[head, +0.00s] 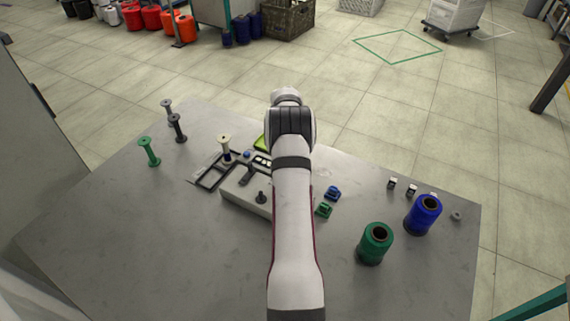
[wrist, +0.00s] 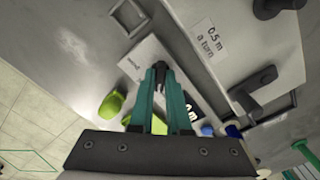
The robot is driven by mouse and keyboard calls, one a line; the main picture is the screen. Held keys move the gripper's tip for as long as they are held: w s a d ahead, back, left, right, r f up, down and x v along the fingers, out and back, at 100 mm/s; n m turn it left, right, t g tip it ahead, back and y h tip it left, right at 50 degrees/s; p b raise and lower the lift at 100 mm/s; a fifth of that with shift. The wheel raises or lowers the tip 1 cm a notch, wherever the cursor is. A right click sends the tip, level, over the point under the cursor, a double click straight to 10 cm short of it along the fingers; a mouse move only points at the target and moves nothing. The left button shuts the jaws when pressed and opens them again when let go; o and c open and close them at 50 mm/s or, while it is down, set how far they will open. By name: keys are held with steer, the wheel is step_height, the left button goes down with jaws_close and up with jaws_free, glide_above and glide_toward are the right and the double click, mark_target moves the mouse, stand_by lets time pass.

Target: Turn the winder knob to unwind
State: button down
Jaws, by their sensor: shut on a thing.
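The winder is a light grey box (head: 240,202) in the middle of the table, partly hidden behind my arm. Its label reading "0.5 m a turn" (wrist: 210,38) shows in the wrist view. My gripper (wrist: 160,74) has its teal fingers close together, shut on a small dark piece that looks like the winder knob (wrist: 158,84). It stands by a white plate (wrist: 133,62) with small lettering I cannot read surely. In the head view the fingertips and the knob are hidden behind my arm. A black post (head: 262,197) stands on the winder's near side.
A cream bobbin (head: 225,148) stands beside the winder; a green bobbin (head: 149,152) and two grey ones stand left. Green (head: 375,244) and blue (head: 423,214) thread spools stand right. Small blue (head: 333,193) and green (head: 323,210) blocks lie near my arm. The table's front is clear.

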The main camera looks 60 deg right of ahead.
steer(key=c, duration=0.9)
jaws_free()
step_height(320, 180, up, 16)
steer(key=shift+f, duration=0.1)
